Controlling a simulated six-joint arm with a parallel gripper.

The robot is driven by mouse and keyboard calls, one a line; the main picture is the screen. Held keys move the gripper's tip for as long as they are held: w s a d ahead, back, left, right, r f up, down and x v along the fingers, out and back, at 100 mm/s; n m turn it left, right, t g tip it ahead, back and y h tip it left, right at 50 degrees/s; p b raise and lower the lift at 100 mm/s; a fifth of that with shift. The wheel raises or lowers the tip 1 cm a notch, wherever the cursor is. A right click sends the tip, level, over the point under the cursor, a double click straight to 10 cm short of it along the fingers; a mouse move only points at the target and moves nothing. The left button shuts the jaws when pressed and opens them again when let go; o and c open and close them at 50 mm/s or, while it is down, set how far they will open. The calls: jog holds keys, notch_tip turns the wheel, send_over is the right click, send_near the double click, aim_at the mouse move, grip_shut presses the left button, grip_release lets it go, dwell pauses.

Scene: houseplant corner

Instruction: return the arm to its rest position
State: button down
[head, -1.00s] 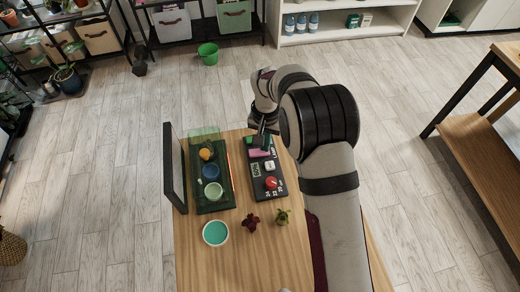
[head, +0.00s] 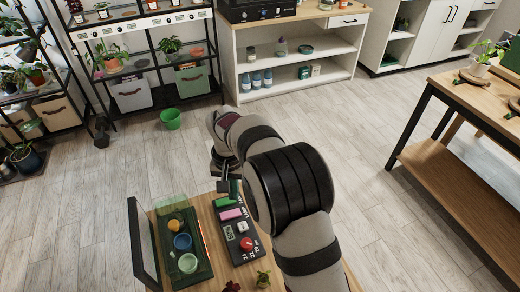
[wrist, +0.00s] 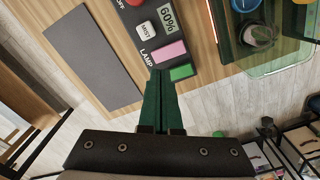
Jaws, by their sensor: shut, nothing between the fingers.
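My gripper (head: 228,186) is at the far end of the table, by the far end of the dark control panel (head: 249,257). In the wrist view, its dark green fingers (wrist: 160,78) are shut together with nothing between them. They overlap the panel's edge in that view; their height above it is hard to judge. My arm reaches forward from the bottom of the head view and is bent, not folded back. The panel carries a green key (head: 224,202), a pink key (head: 231,214), a white MIST button (wrist: 145,30), a 60% display (wrist: 167,16) and a red button (head: 247,244).
A dark green tray (head: 203,272) with cups and a clear cover stands left of the panel, beside an upright dark-framed pane (head: 136,245). A grey mat (wrist: 93,62) lies on the table in the wrist view. A green bucket (head: 171,119) stands on open floor beyond.

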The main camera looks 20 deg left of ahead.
jog(key=s+d+r+m, duration=0.25)
jog(key=d+r, duration=0.35)
jog(key=d, duration=0.4)
jog(key=s+d+r+m, duration=0.25)
jog(key=d+r, duration=0.35)
jog(key=d, duration=0.4)
jog(key=s+d+m+y, duration=0.1)
jog(key=s+d, duration=0.4)
jog(key=s, duration=0.3)
jog(key=s+d+m, duration=0.2)
jog(key=s+d, duration=0.3)
jog(key=s, duration=0.4)
jog(key=shift+f+m+y, duration=0.15)
jog(key=shift+m+y, duration=0.15)
jog(key=shift+y, duration=0.1)
